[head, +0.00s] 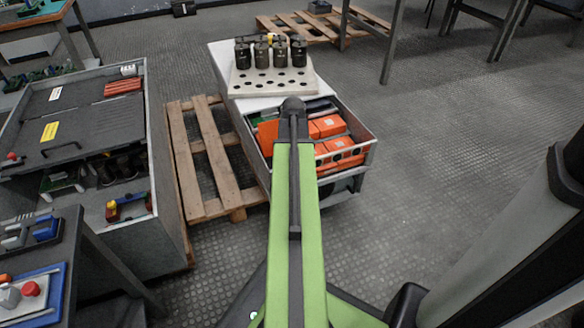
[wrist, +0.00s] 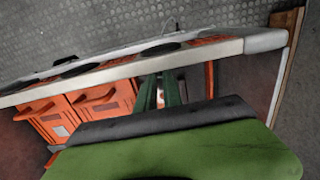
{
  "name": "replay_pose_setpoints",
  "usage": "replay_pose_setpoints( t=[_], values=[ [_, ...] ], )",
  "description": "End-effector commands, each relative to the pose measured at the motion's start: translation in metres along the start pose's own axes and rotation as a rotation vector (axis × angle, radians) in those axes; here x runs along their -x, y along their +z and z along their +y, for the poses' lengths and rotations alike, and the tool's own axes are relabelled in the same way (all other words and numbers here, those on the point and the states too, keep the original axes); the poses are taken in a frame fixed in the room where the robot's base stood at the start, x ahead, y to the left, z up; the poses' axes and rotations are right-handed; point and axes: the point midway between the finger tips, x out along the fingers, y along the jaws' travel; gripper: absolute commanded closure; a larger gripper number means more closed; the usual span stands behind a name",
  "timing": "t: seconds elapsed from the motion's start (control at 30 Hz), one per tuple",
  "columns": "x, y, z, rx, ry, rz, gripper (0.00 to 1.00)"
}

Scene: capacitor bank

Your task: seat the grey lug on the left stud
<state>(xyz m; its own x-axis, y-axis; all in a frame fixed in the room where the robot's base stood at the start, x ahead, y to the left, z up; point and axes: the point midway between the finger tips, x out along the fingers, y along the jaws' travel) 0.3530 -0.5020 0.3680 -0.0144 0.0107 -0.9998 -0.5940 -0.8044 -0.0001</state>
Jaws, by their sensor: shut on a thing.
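Several black cylindrical capacitors (head: 270,53) stand upright in two rows on a pale block with holes (head: 245,86), at the back of the white-topped cart. A small yellow part (head: 270,37) shows among their tops. I cannot make out the left stud at this size. In the wrist view the two dark green fingers of my gripper (wrist: 159,92) are close together with a small pale and reddish bit between them. I cannot tell whether that bit is the grey lug. In the head view my green arm reaches toward the cart and my gripper is hidden.
A wooden pallet (head: 212,162) and a grey cabinet (head: 160,170) stand left of the cart. The floor (head: 450,110) right of the cart is clear.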

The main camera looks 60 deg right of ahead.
Motion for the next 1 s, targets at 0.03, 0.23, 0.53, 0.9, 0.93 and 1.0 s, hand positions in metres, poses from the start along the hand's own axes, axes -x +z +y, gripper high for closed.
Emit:
replay_pose_setpoints(
  t=[0.03, 0.23, 0.53, 0.9, 0.93, 1.0],
  values=[
    [0.000, 0.000, 0.000, 0.000, 0.000, 0.000, 1.00],
    [0.000, 0.000, 0.000, 0.000, 0.000, 0.000, 1.00],
    [-0.004, 0.000, 0.000, 0.000, 0.000, 0.000, 1.00],
    [-0.013, 0.000, 0.000, 0.000, 0.000, 0.000, 1.00],
    [-0.013, 0.000, 0.000, 0.000, 0.000, 0.000, 1.00],
    [-0.013, 0.000, 0.000, 0.000, 0.000, 0.000, 1.00]
  ],
)
